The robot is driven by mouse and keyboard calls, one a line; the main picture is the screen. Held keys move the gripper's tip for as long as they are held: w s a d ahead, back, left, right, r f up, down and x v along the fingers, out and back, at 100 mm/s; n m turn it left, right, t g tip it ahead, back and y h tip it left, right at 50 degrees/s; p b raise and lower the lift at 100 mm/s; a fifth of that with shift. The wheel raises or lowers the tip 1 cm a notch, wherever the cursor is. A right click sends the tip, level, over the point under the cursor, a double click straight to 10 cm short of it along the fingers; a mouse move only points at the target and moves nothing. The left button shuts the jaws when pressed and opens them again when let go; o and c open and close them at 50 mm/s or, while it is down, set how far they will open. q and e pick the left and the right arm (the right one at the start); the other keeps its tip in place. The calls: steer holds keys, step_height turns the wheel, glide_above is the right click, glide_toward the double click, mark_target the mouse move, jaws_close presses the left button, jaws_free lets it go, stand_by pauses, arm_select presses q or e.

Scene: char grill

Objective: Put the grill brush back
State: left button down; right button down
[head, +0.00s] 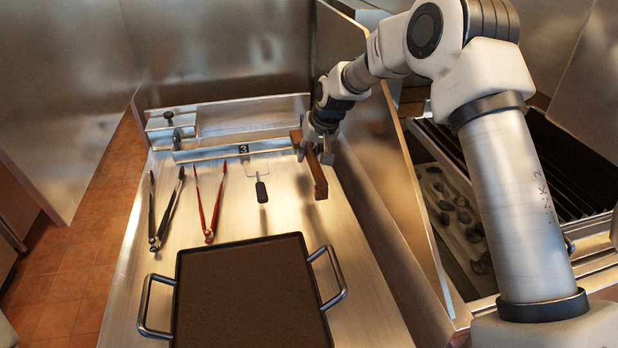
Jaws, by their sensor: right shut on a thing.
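The grill brush (317,178) is a brown wooden piece at the right side of the steel counter, near its back. My right gripper (319,148) reaches in from the upper right and is shut on the brush. The brush's long end points toward the front of the counter, and a short brown part shows left of the gripper. The fingers hide its middle. Whether the brush touches the counter or the rail (230,150) is hard to tell. My left gripper is not in view.
Black tongs (166,210), red tongs (211,205) and a dark-handled wire tool (261,190) sit left of the brush. A dark griddle pan (245,290) with side handles fills the front. A steel partition (390,200) stands close on the right, with a grill (570,160) beyond.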

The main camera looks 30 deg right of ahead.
step_height(320, 180, down, 6)
steer(key=shift+d+r+p, duration=0.15)
steer(key=shift+r+p, duration=0.05)
steer(key=shift+p, duration=0.1)
steer(key=shift+w+f, duration=0.1)
steer(key=shift+f, duration=0.25)
steer(key=c, duration=1)
jaws_free()
steer(key=shift+o, duration=0.2)
steer(key=shift+r, duration=0.3)
steer(key=v, duration=0.7)
steer(key=shift+b, duration=0.45)
steer(key=shift+r, duration=0.1)
